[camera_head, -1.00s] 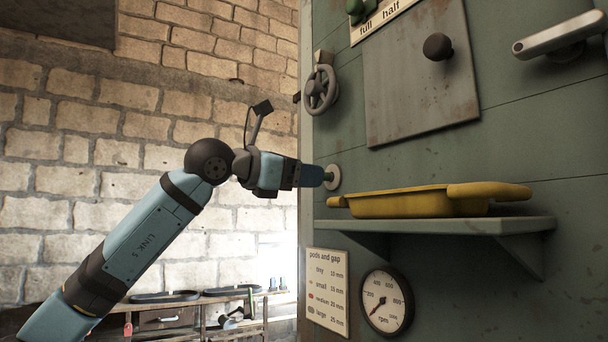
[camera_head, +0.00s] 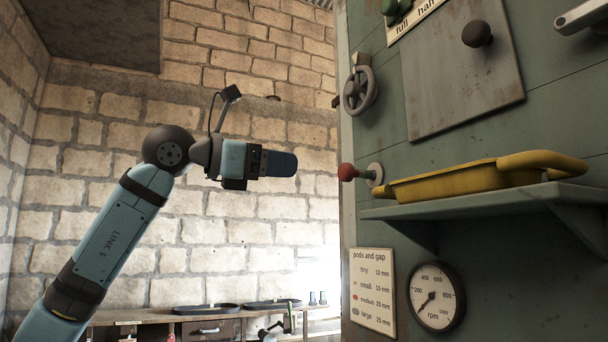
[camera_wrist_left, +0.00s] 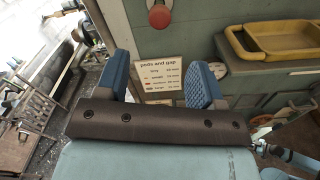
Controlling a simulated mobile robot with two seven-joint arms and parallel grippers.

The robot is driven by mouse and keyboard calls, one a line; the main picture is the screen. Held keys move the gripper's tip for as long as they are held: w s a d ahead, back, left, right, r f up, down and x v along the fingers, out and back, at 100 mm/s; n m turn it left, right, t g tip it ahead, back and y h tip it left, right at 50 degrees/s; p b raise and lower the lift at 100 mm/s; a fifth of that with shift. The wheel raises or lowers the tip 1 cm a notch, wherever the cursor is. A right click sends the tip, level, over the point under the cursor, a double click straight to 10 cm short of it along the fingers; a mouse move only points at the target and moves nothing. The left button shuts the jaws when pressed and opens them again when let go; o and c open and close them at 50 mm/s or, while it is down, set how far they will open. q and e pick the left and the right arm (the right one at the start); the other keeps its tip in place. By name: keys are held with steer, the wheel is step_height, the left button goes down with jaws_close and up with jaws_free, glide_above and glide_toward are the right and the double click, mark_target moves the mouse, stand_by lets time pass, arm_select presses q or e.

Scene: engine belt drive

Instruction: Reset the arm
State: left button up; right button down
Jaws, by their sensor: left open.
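My left arm comes in from the left in the head view. My left gripper (camera_head: 284,164) is in the air to the left of the green panel, apart from the red knob (camera_head: 347,172). In the left wrist view its two blue fingers (camera_wrist_left: 162,82) stand wide apart with nothing between them. The red knob also shows in the left wrist view (camera_wrist_left: 160,16), beyond the fingers. My right gripper is not seen in the head view.
The green panel (camera_head: 470,110) carries a handwheel (camera_head: 359,90), a dark knob (camera_head: 477,33), a gauge (camera_head: 436,297) and a label (camera_head: 373,290). A yellow tray (camera_head: 450,182) sits on its shelf (camera_head: 480,205). A bench (camera_head: 250,322) stands by the brick wall. The air around my left gripper is clear.

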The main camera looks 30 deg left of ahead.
arm_select(q)
steer(key=shift+s+a, duration=0.35)
steer(key=shift+s, duration=0.15)
